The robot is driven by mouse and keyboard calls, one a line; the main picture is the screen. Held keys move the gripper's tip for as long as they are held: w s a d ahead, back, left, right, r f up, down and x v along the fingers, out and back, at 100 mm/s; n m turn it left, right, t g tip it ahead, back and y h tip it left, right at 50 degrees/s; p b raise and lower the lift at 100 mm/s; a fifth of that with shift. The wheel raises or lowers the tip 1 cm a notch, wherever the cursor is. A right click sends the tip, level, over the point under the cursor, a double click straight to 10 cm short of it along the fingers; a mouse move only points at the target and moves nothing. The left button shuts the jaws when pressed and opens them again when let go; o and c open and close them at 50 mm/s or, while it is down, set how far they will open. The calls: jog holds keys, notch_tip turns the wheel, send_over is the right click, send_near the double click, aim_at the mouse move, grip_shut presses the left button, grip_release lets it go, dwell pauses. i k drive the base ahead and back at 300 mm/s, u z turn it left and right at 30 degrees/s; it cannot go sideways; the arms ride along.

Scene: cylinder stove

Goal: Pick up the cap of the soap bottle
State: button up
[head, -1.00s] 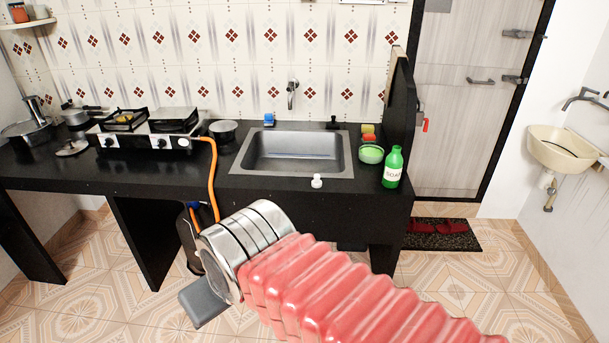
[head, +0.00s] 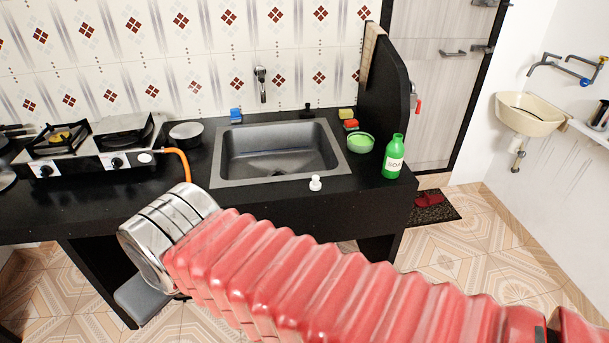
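The green soap bottle (head: 393,157) stands upright on the right end of the black counter, with a white label and no cap on its top. A small white cap (head: 315,183) sits on the counter at the front edge of the sink, to the left of the bottle. My gripper (head: 140,297) shows as a grey end low at the left, in front of the counter and well to the left of the cap. Its fingers cannot be made out, so whether it is open or shut is unclear.
A steel sink (head: 225,160) is set in the counter (head: 60,222). A green bowl (head: 361,143) and sponges (head: 347,114) lie beside it. A stove (head: 80,160) with an orange hose (head: 184,164) is at left. A black partition (head: 385,85) rises at the right end.

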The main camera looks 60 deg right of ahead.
aim_at(315, 185)
jog(key=z, duration=0.3)
jog(key=i, duration=0.65)
jog(key=z, duration=0.95)
jog(key=i, duration=0.65)
jog(key=z, duration=0.4)
